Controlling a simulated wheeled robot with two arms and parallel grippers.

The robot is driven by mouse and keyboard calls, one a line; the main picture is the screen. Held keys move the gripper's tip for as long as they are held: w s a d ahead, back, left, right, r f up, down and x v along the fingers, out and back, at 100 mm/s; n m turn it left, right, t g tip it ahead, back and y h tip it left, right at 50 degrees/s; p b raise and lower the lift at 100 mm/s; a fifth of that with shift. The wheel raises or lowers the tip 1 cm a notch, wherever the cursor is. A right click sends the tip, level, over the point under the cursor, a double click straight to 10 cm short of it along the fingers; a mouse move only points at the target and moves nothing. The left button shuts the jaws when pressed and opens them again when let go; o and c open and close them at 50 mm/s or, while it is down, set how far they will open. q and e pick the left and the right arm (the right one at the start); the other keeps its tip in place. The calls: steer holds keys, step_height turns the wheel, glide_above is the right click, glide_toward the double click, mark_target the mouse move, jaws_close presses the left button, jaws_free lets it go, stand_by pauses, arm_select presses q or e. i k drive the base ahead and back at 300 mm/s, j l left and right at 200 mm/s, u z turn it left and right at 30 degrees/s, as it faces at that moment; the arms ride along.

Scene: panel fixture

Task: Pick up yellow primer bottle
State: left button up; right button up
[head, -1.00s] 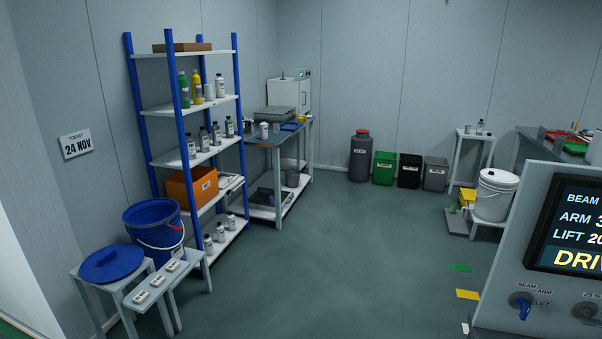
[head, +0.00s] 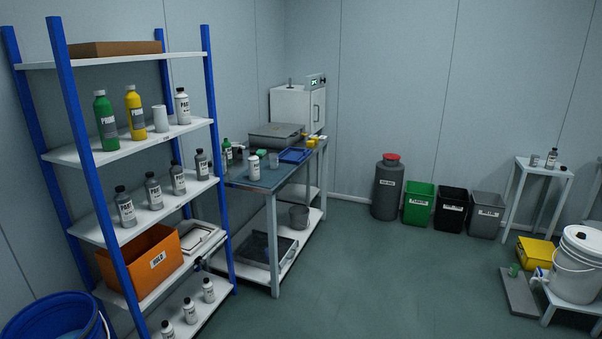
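The yellow primer bottle (head: 135,113) stands upright on the second shelf from the top of the blue-and-white rack, at the left of the head view. Neither of my grippers shows in this view.
The rack (head: 75,158) has blue posts; one stands in front of the shelf's left part. A bench (head: 262,180) stands beyond it. A blue bucket (head: 58,320) is at lower left. Bins (head: 419,204) line the back wall. The middle floor is clear.

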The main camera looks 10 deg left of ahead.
mark_target(134, 111)
steer(key=i+u, duration=0.1)
steer(key=i, duration=0.45)
steer(key=i+l+u, duration=0.1)
steer(key=i, duration=0.4)
steer(key=i+l+u, duration=0.15)
steer(key=i, duration=0.35)
steer(key=i+l+u, duration=0.1)
steer(key=i, duration=0.45)
steer(key=l, duration=0.1)
